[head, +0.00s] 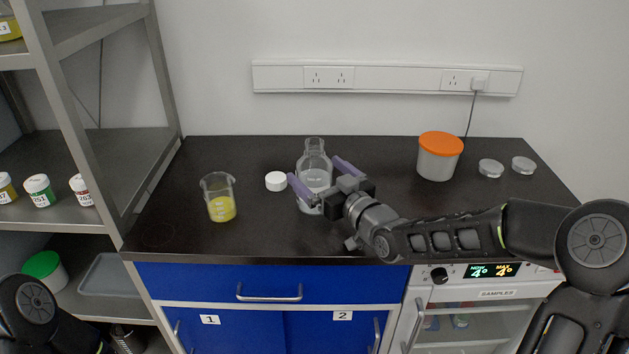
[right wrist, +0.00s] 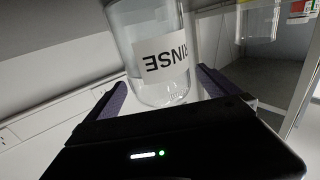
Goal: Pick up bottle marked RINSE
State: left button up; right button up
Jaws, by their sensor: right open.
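The clear glass bottle (head: 314,160) stands upright on the dark counter in the head view, with no cap on its neck. In the right wrist view the bottle (right wrist: 135,35) shows a white label (right wrist: 163,60) reading RINSE, upside down. My right gripper (head: 318,174) is open, with one purple finger on each side of the bottle. In the right wrist view the gripper (right wrist: 165,95) has the bottle between or just beyond its fingertips; I cannot tell if they touch it. My left gripper is out of view; only part of my left arm shows.
A white cap (head: 276,181) lies left of the bottle, and a beaker of yellow liquid (head: 220,199) stands farther left. An orange-lidded tub (head: 439,157) and two small clear dishes (head: 490,168) are at the right. A metal shelf (head: 90,150) borders the counter's left side.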

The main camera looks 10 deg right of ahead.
jog(key=x, duration=0.4)
jog(key=shift+w+a+p, duration=0.15)
jog(key=shift+w+p, duration=0.15)
jog(key=shift+p, duration=0.05)
jog(key=shift+c, duration=0.3)
jog(key=c, duration=2)
jog(key=shift+r, duration=0.1)
jog(key=shift+c, duration=0.3)
notch_tip(320, 180, up, 10)
jog(key=shift+r, duration=0.1)
